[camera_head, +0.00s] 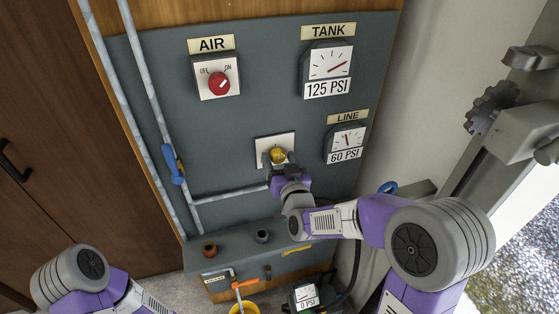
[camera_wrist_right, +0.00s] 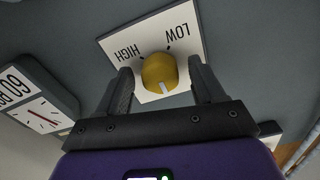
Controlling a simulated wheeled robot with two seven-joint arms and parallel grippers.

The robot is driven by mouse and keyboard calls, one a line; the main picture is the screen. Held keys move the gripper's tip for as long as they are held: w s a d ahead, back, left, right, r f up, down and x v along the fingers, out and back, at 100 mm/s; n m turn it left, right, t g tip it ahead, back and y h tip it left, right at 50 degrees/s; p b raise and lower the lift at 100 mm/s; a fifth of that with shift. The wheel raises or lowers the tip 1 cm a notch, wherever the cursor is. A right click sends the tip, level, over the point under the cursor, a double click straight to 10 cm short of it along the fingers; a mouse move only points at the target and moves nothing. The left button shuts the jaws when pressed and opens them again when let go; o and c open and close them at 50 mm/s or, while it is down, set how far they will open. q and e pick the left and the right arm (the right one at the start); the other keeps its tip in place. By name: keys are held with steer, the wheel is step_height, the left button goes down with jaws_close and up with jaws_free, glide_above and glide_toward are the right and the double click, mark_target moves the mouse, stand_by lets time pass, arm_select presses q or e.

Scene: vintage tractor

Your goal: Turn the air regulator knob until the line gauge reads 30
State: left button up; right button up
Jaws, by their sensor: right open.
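The yellow regulator knob (camera_head: 278,155) sits on a white plate on the grey panel. In the right wrist view the knob (camera_wrist_right: 160,74) has a white mark, and its plate (camera_wrist_right: 187,24) reads HIGH and LOW. My right gripper (camera_head: 278,160) is open, with one finger on each side of the knob; I cannot tell whether they touch it. The fingers also show in the right wrist view (camera_wrist_right: 160,85). The line gauge (camera_head: 345,144) reads 60 PSI. My left arm shows at the lower left, but its gripper is out of view.
The tank gauge (camera_head: 327,70) reads 125 PSI. A red air switch (camera_head: 219,83) is at the upper left of the panel. A blue-handled valve (camera_head: 172,164) is on the left pipe. A shelf (camera_head: 228,262) and a 0 PSI gauge (camera_head: 306,298) are below.

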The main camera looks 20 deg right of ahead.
steer(key=c, duration=1.1)
steer(key=shift+o, duration=0.2)
steer(key=n+b, duration=0.1)
steer(key=n, duration=0.5)
steer(key=shift+n, duration=0.3)
steer(key=n, duration=0.6)
steer(key=shift+n, duration=0.4)
steer(key=o, duration=1.1)
steer(key=shift+c, duration=0.2)
